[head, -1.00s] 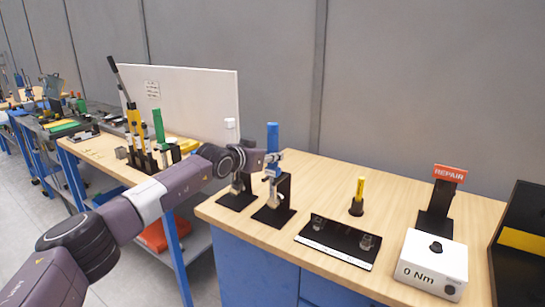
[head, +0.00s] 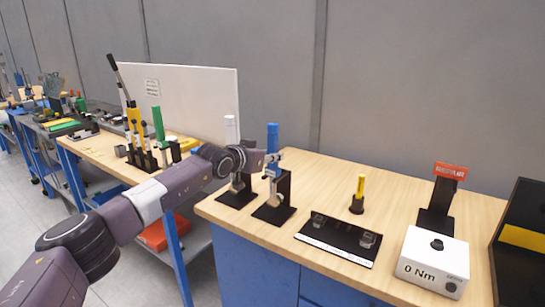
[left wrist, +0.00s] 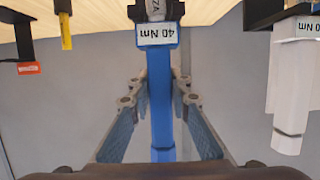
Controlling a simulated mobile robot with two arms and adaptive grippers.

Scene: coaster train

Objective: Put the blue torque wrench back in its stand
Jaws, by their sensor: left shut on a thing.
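The blue torque wrench (head: 273,138) stands upright at its black stand (head: 274,212) near the left end of the wooden bench. My left gripper (head: 272,159) is shut on its blue handle. In the left wrist view, the fingers (left wrist: 162,88) press on the handle from both sides, beside the "40 Nm" label (left wrist: 157,34). The wrench's lower part is in front of the stand's upright; I cannot tell if it is fully seated. My right gripper is not in view.
A white torque wrench (head: 231,130) stands in a similar stand just left. To the right are a black plate (head: 337,240), a small yellow tool (head: 360,187), a "0 Nm" box (head: 432,262) and a red sign (head: 450,171). A white board (head: 190,100) stands behind the left bench.

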